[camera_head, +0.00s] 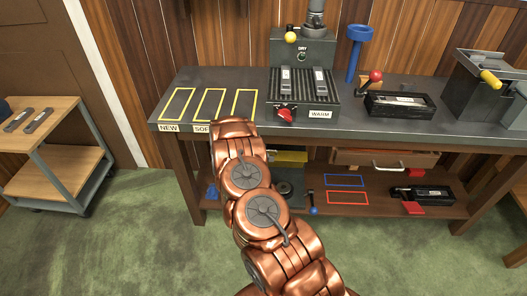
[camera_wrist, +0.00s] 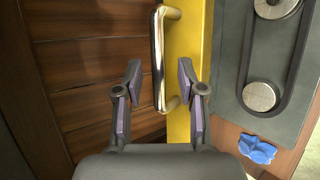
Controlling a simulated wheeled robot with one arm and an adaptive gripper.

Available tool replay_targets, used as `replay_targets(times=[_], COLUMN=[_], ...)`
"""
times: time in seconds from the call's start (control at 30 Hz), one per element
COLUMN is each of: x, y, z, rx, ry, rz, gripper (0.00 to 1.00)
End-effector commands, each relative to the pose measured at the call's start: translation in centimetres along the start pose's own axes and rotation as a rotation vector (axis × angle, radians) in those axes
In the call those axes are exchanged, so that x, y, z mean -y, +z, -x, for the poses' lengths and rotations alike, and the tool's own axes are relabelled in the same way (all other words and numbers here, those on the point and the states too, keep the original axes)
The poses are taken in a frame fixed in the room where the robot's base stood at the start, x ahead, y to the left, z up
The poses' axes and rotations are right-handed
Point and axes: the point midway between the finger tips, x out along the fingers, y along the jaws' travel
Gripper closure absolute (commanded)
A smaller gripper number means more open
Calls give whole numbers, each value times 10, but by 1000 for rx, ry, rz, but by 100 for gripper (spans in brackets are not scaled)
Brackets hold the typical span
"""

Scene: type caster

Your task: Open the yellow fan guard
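The yellow guard (camera_wrist: 201,35) shows in the wrist view as an upright yellow strip with a shiny metal bar handle (camera_wrist: 158,50). In the head view the guard (camera_head: 292,157) is under the bench top, partly hidden by my copper arm. My gripper (camera_wrist: 159,72) is open, with one dark, purple-padded finger on each side of the handle's line. Gaps show between the fingers and the bar; I cannot tell how deep the bar is between them. The gripper is hidden behind my arm in the head view.
Beside the guard is a dark belt (camera_wrist: 250,50) around two metal pulleys, with a blue piece (camera_wrist: 257,149) near it. The bench top (camera_head: 225,83) is above, with a drawer (camera_head: 370,158) under it at right. A side cart (camera_head: 60,150) stands left; green floor is clear between.

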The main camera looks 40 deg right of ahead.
Motion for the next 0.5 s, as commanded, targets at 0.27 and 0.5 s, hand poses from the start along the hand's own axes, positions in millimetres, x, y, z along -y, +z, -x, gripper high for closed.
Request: replay_targets(times=[0.27, 0.5], x=[-1, -1], y=[-1, 0], z=[42, 75], rx=[-2, 0], ry=[1, 3], rz=[0, 1], gripper=[61, 61])
